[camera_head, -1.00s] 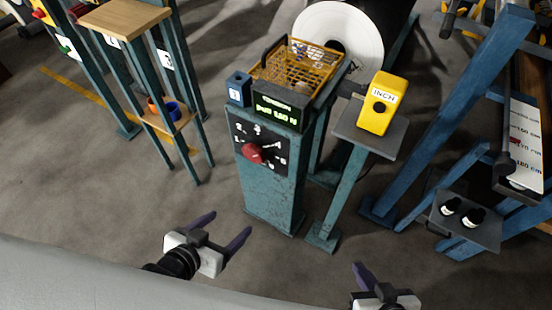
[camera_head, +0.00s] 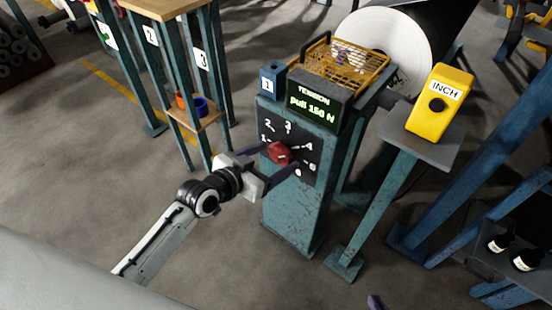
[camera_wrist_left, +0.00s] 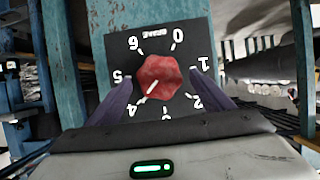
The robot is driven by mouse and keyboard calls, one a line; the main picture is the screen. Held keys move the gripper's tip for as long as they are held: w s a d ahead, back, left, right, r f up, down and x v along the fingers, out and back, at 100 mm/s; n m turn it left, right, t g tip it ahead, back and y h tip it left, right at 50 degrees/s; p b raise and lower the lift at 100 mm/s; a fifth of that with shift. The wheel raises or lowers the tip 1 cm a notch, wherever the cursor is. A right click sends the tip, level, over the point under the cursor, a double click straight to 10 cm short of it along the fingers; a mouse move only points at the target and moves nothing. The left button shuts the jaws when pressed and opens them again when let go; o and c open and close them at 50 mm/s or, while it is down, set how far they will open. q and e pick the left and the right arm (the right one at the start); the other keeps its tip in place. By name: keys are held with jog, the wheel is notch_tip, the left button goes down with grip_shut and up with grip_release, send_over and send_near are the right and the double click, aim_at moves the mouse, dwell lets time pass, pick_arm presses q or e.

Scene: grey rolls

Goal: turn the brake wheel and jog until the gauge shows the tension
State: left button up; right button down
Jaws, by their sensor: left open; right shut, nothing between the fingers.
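The red brake wheel (camera_head: 277,153) sits on a black dial plate on the front of a blue-green post. In the left wrist view, the wheel (camera_wrist_left: 160,76) has a white pointer mark towards about 4 on the dial. My left gripper (camera_head: 275,161) is open, its purple fingers either side of the wheel; I cannot tell whether they touch it. The gauge (camera_head: 312,104) above reads "TENSION pull 150 N" in green. The yellow INCH jog box (camera_head: 440,104) with a black button stands on a shelf to the right. One fingertip of my right gripper (camera_head: 375,301) shows at the bottom edge.
A yellow wire basket (camera_head: 341,66) and a blue block marked 1 (camera_head: 272,82) sit on top of the post. A large white roll (camera_head: 388,45) is behind. A wooden-topped stand (camera_head: 160,8) with numbered posts is at left. Dark bottles (camera_head: 527,260) stand at right.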

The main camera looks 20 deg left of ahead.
pick_arm(q)
jog(key=shift+w+d+f, duration=0.2)
jog(key=shift+w, duration=0.35)
pick_arm(e)
jog(key=shift+w+r, duration=0.1)
pick_arm(q)
jog(key=c, duration=1.1)
jog(key=shift+o, duration=0.2)
jog(key=shift+a+n+h, duration=0.1)
jog(key=shift+n+h, duration=0.2)
jog(key=shift+n, duration=0.4)
jog(key=shift+a+f+n+g+h+b, duration=0.1)
jog(key=shift+f+n+g+h+b, duration=0.2)
jog(key=shift+n+h+b, duration=0.3)
jog(key=shift+n+b, duration=0.3)
jog(key=shift+b, duration=0.05)
jog(key=shift+r+h, duration=0.2)
jog(key=shift+h, duration=0.1)
pick_arm(e)
jog(key=shift+a+f, duration=0.25)
jog(key=shift+f, duration=0.1)
